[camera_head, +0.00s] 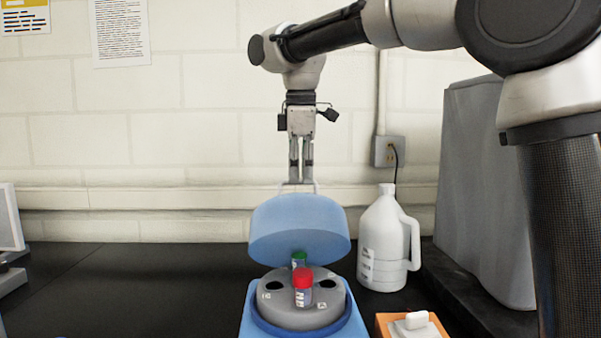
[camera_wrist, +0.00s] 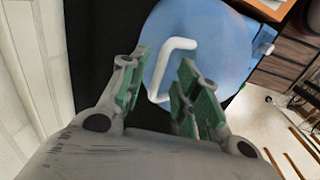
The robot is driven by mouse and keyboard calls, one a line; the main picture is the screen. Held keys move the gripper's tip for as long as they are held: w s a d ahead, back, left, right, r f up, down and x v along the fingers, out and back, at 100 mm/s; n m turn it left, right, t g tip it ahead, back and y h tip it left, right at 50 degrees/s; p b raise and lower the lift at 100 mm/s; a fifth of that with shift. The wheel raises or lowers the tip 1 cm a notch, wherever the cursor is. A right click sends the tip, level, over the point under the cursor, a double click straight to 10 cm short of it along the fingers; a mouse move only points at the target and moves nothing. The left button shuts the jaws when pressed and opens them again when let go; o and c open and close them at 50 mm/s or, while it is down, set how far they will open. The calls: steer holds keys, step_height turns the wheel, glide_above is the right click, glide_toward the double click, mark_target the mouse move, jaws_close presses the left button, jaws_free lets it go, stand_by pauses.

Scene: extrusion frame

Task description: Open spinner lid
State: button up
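The spinner (camera_head: 360,325) is a blue machine on the black bench, with a round grey rotor (camera_head: 275,311) inside. Its translucent blue lid (camera_head: 298,232) is raised and tilted, clear of the rotor at the front. A white bar handle (camera_wrist: 179,44) stands on the lid. A red-capped tube (camera_head: 303,283) and a green-capped tube (camera_head: 299,259) sit in the rotor. My gripper (camera_head: 300,181) points down at the handle on the lid's top. In the wrist view its green-padded fingers (camera_wrist: 162,80) are apart, with the handle between and beyond them; I cannot tell whether they touch it.
A white jug (camera_head: 380,245) stands right of the spinner. An orange rack (camera_head: 384,322) with a white item is at the front right. A large grey box (camera_head: 485,190) fills the right side. The bench left of the spinner is mostly clear; the wall is close behind.

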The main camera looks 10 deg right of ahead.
steer(key=shift+f, duration=0.3)
jaws_close()
steer(key=shift+w, duration=0.1)
